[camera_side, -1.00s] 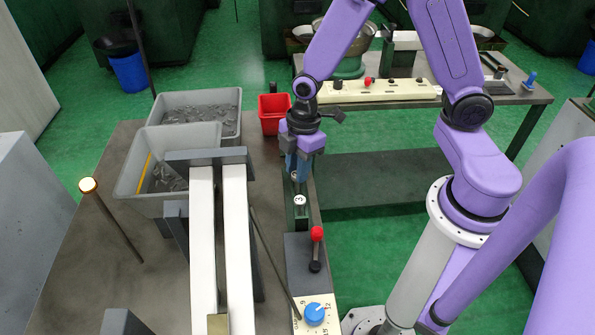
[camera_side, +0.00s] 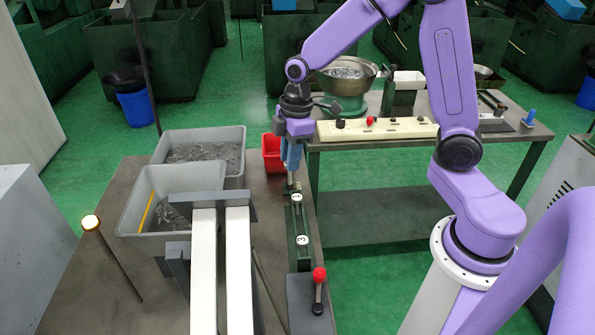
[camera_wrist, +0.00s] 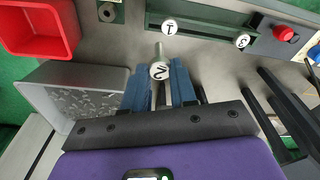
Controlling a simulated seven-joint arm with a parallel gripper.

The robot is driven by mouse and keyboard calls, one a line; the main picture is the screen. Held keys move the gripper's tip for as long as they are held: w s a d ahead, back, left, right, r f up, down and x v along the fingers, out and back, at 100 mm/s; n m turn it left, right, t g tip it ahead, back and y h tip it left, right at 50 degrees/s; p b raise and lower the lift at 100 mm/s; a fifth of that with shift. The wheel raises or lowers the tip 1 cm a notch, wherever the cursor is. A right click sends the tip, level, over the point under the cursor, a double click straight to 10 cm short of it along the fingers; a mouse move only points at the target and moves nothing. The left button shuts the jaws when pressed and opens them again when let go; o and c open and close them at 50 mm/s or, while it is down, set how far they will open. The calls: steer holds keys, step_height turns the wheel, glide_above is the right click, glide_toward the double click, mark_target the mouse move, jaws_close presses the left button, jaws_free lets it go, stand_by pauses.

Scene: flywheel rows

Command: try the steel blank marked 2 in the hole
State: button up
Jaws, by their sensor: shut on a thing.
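My gripper (camera_side: 291,160) is shut on the steel blank marked 2 (camera_wrist: 160,72), whose numbered end faces the camera in the wrist view. The blank is a pin with a round white end, between the blue fingers. In the side view my gripper is above the far end of the green rack, and the blank is mostly hidden by the fingers.
The green rack (camera_side: 293,222) holds blanks marked 1 (camera_side: 296,198) and 3 (camera_side: 302,240). A red bin (camera_side: 271,150) stands just beyond my gripper. Grey bins (camera_side: 168,234) of metal parts and white rails (camera_side: 238,270) are on the left. A red-knobbed lever (camera_side: 319,275) stands nearer.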

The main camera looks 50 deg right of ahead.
steer(key=w+d+f+m, duration=0.1)
steer(key=w+d+m, duration=0.2)
steer(key=w+d, duration=0.3)
steer(key=shift+d, duration=0.7)
steer(key=shift+f, duration=2.7)
steer(key=shift+f, duration=0.5)
steer(key=shift+r, duration=0.2)
steer(key=shift+r, duration=1.45)
